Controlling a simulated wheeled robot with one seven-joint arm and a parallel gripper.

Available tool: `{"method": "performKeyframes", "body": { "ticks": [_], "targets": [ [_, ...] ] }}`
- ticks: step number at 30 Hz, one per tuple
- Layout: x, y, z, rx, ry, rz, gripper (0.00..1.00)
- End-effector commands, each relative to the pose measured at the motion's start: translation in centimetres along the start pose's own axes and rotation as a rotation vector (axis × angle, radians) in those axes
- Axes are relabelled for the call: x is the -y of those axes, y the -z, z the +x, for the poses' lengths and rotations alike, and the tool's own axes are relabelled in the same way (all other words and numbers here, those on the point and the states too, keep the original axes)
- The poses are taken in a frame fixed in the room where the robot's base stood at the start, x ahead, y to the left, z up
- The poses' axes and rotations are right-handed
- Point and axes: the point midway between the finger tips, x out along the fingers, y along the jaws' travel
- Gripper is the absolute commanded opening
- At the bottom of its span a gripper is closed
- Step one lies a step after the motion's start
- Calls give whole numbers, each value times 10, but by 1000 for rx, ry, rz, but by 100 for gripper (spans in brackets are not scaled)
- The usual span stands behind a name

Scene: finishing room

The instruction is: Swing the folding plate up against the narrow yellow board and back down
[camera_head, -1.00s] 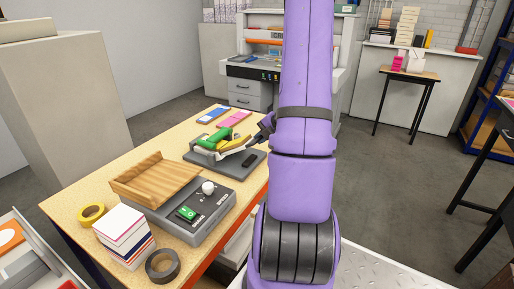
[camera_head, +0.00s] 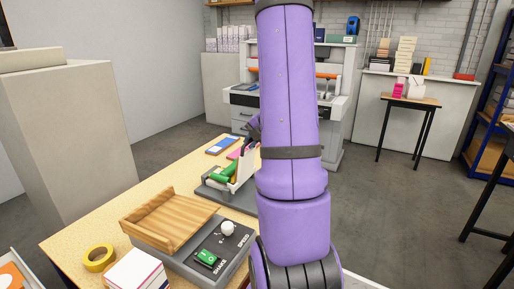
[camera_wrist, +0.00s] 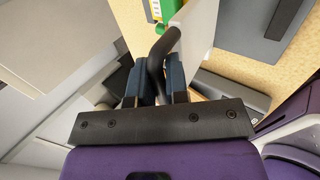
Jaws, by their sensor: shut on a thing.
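The folding plate (camera_head: 245,168) stands steeply raised above its grey base on the table, beside a green part (camera_head: 225,174). In the wrist view the pale plate (camera_wrist: 201,25) rises next to the green part (camera_wrist: 174,8). A small yellow strip (camera_wrist: 155,11) shows there, which seems to be the narrow yellow board; the rest of it is hidden. My gripper (camera_wrist: 158,84) is shut on a dark bent handle (camera_wrist: 162,45) beside the plate. In the head view my purple arm hides most of the gripper. Whether the plate touches the board cannot be told.
A wooden tray (camera_head: 165,216) sits on a grey device (camera_head: 235,254) nearer on the table. Yellow tape (camera_head: 98,258) and a paper stack (camera_head: 136,272) lie at the near left. A blue pad (camera_head: 221,145) lies at the far end. Grey floor is open at right.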

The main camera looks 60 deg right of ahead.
Motion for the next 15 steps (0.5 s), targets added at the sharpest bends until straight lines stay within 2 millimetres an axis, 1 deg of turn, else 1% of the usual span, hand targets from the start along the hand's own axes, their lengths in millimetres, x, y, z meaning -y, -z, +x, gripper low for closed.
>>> {"method": "performKeyframes", "body": {
  "ticks": [1, 4, 9, 15],
  "targets": [
    [-6, -4, -1, 11, -3, -6, 0],
    [-14, -4, 3, 10, 19, -10, 0],
    [-22, -4, 8, 11, 82, -8, 0],
    [-26, -5, 10, 13, 121, -5, 0]
  ]
}}
